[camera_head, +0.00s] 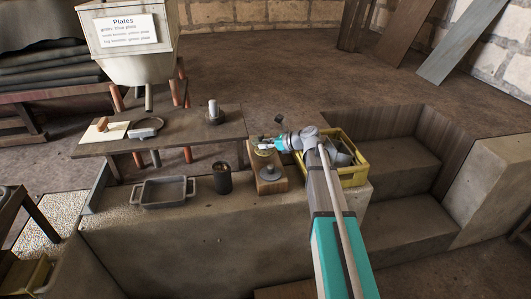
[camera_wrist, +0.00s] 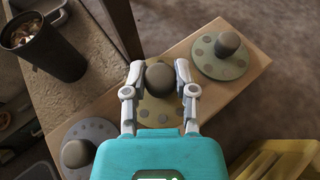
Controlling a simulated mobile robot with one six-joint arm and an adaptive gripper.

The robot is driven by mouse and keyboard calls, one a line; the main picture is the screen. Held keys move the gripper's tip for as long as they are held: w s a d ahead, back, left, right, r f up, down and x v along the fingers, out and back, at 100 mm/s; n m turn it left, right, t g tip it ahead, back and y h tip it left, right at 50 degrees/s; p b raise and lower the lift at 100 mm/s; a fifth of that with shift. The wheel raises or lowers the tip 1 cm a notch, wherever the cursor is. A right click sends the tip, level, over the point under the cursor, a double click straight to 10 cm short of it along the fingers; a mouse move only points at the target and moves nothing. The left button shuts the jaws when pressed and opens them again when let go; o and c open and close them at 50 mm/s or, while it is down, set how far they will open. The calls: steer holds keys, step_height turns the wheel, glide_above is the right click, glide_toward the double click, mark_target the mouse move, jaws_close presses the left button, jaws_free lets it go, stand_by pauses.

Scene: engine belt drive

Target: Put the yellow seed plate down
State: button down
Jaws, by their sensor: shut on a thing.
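The yellow seed plate (camera_wrist: 158,112) is a round, dull yellow disc with holes and a dark round knob. In the wrist view my gripper (camera_wrist: 159,76) has its fingers closed on either side of that knob. The plate is over the middle of a wooden board (camera_wrist: 207,104); I cannot tell whether it touches the wood. A greenish plate (camera_wrist: 208,62) lies on the board's far right end, and a blue-grey plate (camera_wrist: 103,130) on its near left end. In the head view my gripper (camera_head: 268,147) is over the board (camera_head: 269,187), and the held plate is small there.
A dark cup (camera_head: 222,178) stands left of the board, with a grey tray (camera_head: 165,194) further left. A yellow crate (camera_head: 355,178) with grey things stands right of the board. A low bench (camera_head: 178,139) and a hopper with a "Plates" sign (camera_head: 125,31) are behind.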

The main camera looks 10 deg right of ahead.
steer(key=shift+f+b, duration=1.05)
steer(key=shift+f, duration=0.3)
steer(key=shift+f, duration=0.1)
steer(key=shift+c, duration=2.1)
jaws_free()
steer(key=shift+s, duration=0.1)
steer(key=shift+d+r, duration=0.15)
steer(key=shift+r, duration=0.1)
steer(key=p+v, duration=0.4)
steer(key=v, duration=0.7)
steer(key=shift+s+d+p, duration=0.3)
steer(key=shift+p, duration=0.05)
